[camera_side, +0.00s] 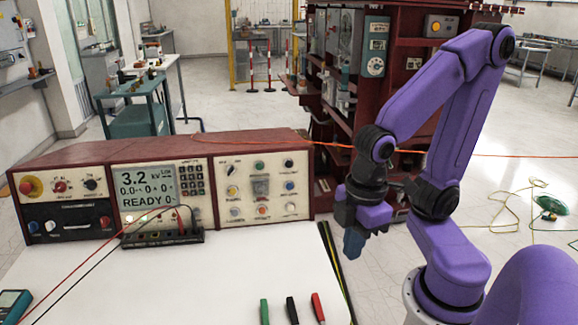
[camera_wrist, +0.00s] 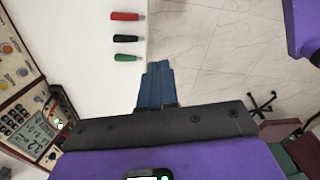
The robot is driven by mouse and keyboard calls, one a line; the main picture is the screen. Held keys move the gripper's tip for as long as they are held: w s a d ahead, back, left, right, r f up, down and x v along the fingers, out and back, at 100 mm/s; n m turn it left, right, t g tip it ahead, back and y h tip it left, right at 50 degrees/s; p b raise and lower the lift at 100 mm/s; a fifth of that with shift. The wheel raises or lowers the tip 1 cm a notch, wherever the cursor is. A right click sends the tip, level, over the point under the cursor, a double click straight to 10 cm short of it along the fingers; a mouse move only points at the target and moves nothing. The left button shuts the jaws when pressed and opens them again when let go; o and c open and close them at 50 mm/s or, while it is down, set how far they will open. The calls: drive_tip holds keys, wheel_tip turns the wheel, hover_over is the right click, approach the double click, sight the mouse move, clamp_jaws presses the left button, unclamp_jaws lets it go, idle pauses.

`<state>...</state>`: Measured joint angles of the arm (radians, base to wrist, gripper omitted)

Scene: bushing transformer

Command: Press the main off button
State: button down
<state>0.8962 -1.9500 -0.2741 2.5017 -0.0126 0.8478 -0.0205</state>
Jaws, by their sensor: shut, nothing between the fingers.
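A control console (camera_side: 160,150) with a dark red casing stands at the back of the white table. Its left panel has a large red button (camera_side: 30,186) on a yellow surround. Its right panel has several small round buttons, among them a green one (camera_side: 259,165), a blue one (camera_side: 290,186) and an orange one (camera_side: 262,210). The labels are too small to read, so I cannot tell which is main off. My gripper (camera_side: 354,246) is shut and empty, pointing down, right of the console and touching nothing. Its blue fingers (camera_wrist: 157,66) show together in the wrist view.
Green (camera_side: 264,312), black (camera_side: 292,310) and red (camera_side: 318,308) handles lie at the table's front. Red and black leads run from a small dark terminal box (camera_side: 163,239) before the console. The white tabletop (camera_side: 190,285) is mostly clear. A dark red cabinet (camera_side: 410,75) stands behind my arm.

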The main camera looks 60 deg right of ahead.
sight(289, 164)
drive_tip(key=w+d+f+m+t+y, duration=0.1)
drive_tip(key=w+d+f+t, duration=0.15)
drive_tip(key=w, duration=0.85)
drive_tip(key=w+d+f+m+t+y, duration=0.15)
drive_tip(key=w+f+t, duration=0.25)
drive_tip(key=w, duration=0.8)
drive_tip(key=w+d+m+t+h, duration=0.1)
drive_tip(key=w+d+t, duration=0.2)
drive_tip(key=d, duration=0.8)
drive_tip(key=w+d+t+h, duration=0.1)
drive_tip(key=w+d+t, duration=0.2)
drive_tip(key=d, duration=0.8)
drive_tip(key=shift+f+m+t, duration=0.35)
drive_tip(key=shift+f+t, duration=0.05)
drive_tip(key=shift+t, duration=0.85)
drive_tip(key=shift+w+h, duration=0.1)
drive_tip(key=shift+h, duration=0.15)
drive_tip(key=w+d+f, duration=0.2)
drive_tip(key=w+d, duration=0.4)
drive_tip(key=shift+d+f, duration=0.1)
drive_tip(key=shift+w+d, duration=0.15)
drive_tip(key=shift+w, duration=0.05)
